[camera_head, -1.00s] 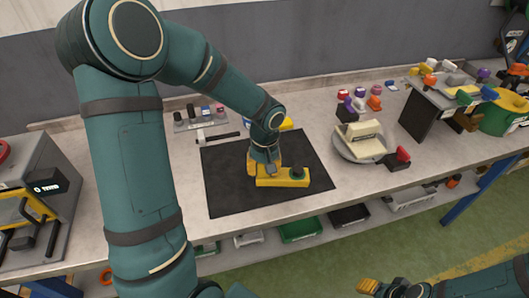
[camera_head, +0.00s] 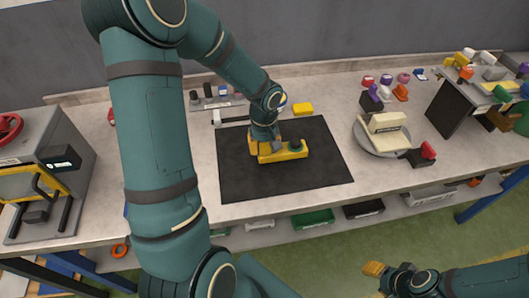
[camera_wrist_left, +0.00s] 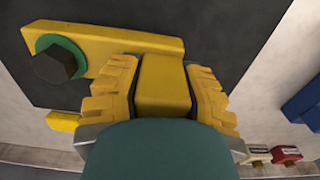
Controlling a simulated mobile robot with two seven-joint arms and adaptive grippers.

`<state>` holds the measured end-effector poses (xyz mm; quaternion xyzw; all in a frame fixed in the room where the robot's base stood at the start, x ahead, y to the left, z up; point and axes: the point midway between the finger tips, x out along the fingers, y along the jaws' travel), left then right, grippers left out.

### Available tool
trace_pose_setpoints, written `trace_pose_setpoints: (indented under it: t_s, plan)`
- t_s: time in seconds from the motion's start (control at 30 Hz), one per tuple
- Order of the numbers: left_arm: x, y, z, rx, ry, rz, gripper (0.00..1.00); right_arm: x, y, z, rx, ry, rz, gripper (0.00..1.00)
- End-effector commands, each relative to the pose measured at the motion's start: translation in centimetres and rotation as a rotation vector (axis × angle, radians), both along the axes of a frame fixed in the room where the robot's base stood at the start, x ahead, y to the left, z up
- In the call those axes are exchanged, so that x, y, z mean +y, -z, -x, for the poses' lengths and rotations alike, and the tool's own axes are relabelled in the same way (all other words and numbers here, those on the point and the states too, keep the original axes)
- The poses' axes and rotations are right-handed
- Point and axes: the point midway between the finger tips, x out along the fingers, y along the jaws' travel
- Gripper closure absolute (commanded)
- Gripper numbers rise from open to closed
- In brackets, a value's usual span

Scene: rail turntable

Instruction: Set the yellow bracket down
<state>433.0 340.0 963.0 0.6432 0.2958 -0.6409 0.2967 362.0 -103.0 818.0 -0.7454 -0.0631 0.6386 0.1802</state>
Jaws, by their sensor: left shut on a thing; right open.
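The yellow bracket (camera_head: 285,153) is on or just above the black mat (camera_head: 250,181); I cannot tell whether it touches. It has a long flat arm with a dark knob ringed in green, and an upright block. My left gripper (camera_head: 265,145) is over its left end. In the left wrist view the yellow fingers (camera_wrist_left: 163,85) are shut on the bracket's block, with the bracket's long arm (camera_wrist_left: 120,42) beyond them. My right gripper (camera_head: 374,269) is open and empty at the lower right, over the floor in front of the bench.
A round plate with a cream block (camera_head: 384,127) stands right of the mat, beside a black block with a red top (camera_head: 420,154). A hammer (camera_head: 230,119) and a small yellow block (camera_head: 303,109) lie behind the mat. A grey machine (camera_head: 48,165) stands at left.

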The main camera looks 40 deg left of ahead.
Motion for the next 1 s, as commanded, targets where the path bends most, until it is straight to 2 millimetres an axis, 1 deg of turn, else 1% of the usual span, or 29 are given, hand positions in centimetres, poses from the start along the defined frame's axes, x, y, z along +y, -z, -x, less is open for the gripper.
trace_pose_setpoints:
  t_s: [0.03,0.1,0.2,0.43,0.57,0.6,0.63,0.67,1.0]
  plan:
    - [0.0,0.9,0.1,0.003,0.0,0.0,1.0,0.0,0.2,0.0,0.001,-0.001,0.0,0.53]
    - [0.0,1.9,0.0,0.003,0.0,0.001,1.0,0.0,0.4,0.1,0.002,-0.002,0.0,0.53]
    - [0.0,2.7,0.0,0.002,0.0,0.001,1.0,0.0,0.5,0.1,0.003,-0.002,-0.001,0.53]
    - [0.0,2.7,0.0,0.0,0.0,0.0,1.0,0.0,0.4,0.2,0.003,-0.003,-0.001,0.53]
    - [0.0,3.0,0.0,-0.001,0.0,-0.001,1.0,0.1,0.8,0.2,0.005,-0.004,-0.001,0.53]
    - [0.0,3.0,0.0,0.001,0.0,0.0,0.55,0.1,0.8,0.3,0.006,-0.004,-0.002,0.53]
    - [0.0,3.0,0.0,0.001,0.0,0.0,0.44,0.1,0.7,0.3,0.006,-0.004,-0.002,0.53]
    - [0.0,3.0,0.0,0.001,0.0,0.0,0.39,0.1,0.7,0.2,0.006,-0.004,-0.002,0.53]
    - [0.0,2.8,0.0,0.001,0.0,0.0,0.39,0.1,0.5,0.2,0.005,-0.004,-0.001,0.53]
